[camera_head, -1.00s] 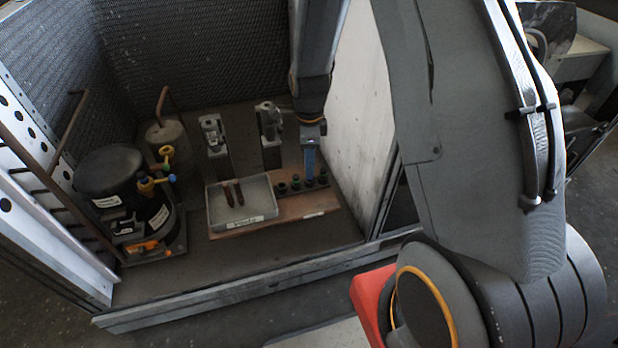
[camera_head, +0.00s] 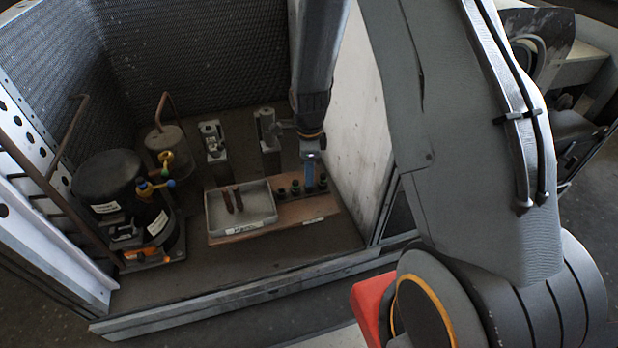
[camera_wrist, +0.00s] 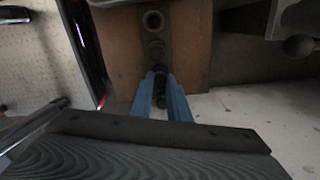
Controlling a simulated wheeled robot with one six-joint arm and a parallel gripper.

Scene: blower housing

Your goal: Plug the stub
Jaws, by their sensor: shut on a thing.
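My gripper (camera_head: 310,187) points straight down with its blue fingers at a row of small dark plugs (camera_head: 282,193) on a dark strip. In the wrist view the blue fingers (camera_wrist: 161,88) are close together on a dark plug (camera_wrist: 160,101), partly hidden between them. It appears to be still at the strip; I cannot tell whether it is lifted. Two other round plugs in the row (camera_wrist: 153,20) show beyond the fingers. The black compressor (camera_head: 107,176) stands at the left, with yellow, blue and orange fittings (camera_head: 157,184). I cannot tell which part is the stub.
A grey tray (camera_head: 262,216) with two brown rods (camera_head: 233,199) sits left of the strip on a brown board (camera_head: 290,219). Two upright holders (camera_head: 268,130) stand behind. A pale wall (camera_head: 358,140) rises close to the right. Open floor (camera_head: 270,262) lies in front.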

